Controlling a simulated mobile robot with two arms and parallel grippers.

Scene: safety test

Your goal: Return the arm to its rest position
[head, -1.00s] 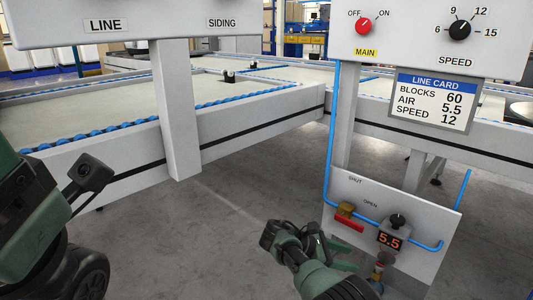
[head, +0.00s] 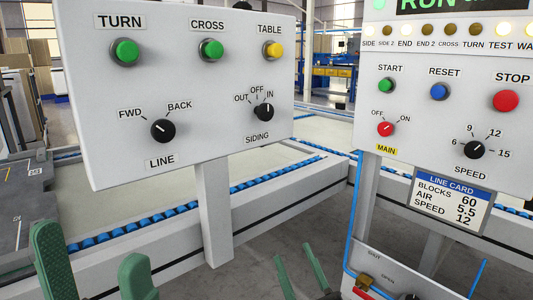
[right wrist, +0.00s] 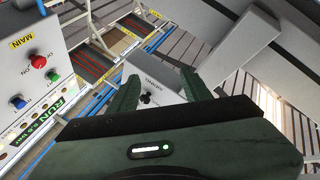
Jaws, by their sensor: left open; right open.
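My left gripper (head: 92,243) shows at the lower left of the head view, its two green fingers upright and apart with nothing between them. It is below and in front of the left control panel (head: 190,170). My right gripper (head: 295,253) shows at the bottom middle, its green fingers spread and empty, below and between the two panels. It also shows in the right wrist view (right wrist: 160,75), open, with a grey panel part behind its fingers. Most of both arms is out of the head view.
The right panel (head: 418,99) carries buttons, a red MAIN knob (head: 385,129) and a black SPEED knob (head: 474,149). A line card (head: 449,201) hangs below it. A lower plate with a valve (head: 364,292) is partly cut off. Conveyor tables with blue edging (head: 262,182) stand behind.

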